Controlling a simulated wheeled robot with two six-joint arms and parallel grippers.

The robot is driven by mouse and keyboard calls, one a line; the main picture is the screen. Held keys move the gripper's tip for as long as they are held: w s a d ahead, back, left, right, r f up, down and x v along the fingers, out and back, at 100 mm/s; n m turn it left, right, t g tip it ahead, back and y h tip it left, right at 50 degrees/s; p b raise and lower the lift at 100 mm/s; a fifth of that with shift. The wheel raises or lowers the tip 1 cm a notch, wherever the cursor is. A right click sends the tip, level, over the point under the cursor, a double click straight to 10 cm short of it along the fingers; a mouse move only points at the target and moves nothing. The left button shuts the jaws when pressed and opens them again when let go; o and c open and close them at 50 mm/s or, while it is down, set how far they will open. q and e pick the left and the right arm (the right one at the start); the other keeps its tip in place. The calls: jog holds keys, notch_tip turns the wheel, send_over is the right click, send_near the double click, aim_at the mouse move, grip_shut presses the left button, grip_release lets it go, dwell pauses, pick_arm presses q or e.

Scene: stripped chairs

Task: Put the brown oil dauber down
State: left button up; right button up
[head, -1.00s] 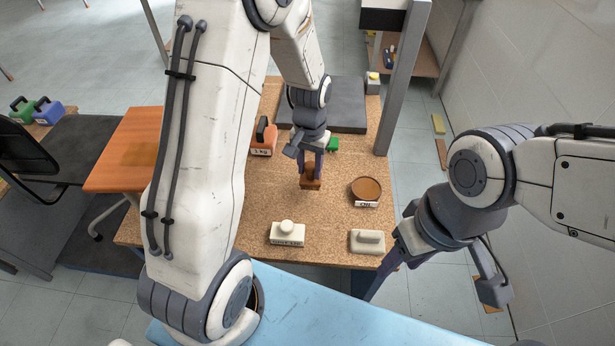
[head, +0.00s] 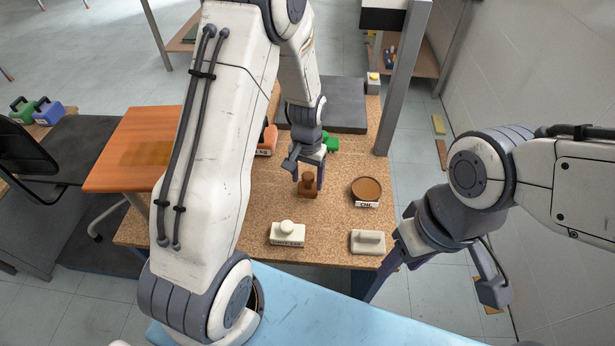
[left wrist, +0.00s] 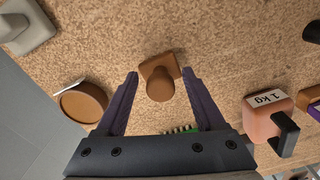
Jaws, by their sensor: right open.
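The brown oil dauber (head: 308,187) stands upright on the cork-topped table (head: 215,215), its round knob up on a square base. It also shows in the left wrist view (left wrist: 160,82), between and a little beyond the fingertips. My left gripper (head: 308,178) is open around the dauber's upper part, with a gap to it on both sides in the left wrist view (left wrist: 160,75). My right gripper (head: 430,290) hangs off the table's right front side, open and empty as far as I see.
A brown round dish (head: 366,189) with a label lies right of the dauber. Two pale labelled blocks, one knobbed (head: 287,233) and one with a bar handle (head: 367,241), sit in front.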

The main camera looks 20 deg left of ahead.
pick_arm(q)
jog(key=shift+r, duration=0.1)
jog(key=shift+r, duration=0.25)
notch_tip(320, 180, up, 11)
jog(key=p, duration=0.1)
jog(key=s+d+r+m, duration=0.3)
jog(key=s+d+r, duration=0.3)
jog(key=s+d, duration=0.45)
jog(key=s+d+r+m+h, duration=0.1)
jog(key=s+d+m, duration=0.2)
jog(key=s, duration=0.9)
jog(key=shift+s+d+r+m, duration=0.2)
jog(key=shift+s+d+m, duration=0.15)
jog(key=shift+m, duration=0.15)
jog(key=shift+r, duration=0.1)
notch_tip(320, 180, up, 5)
jog(key=p, duration=0.5)
jog(key=shift+r, duration=0.15)
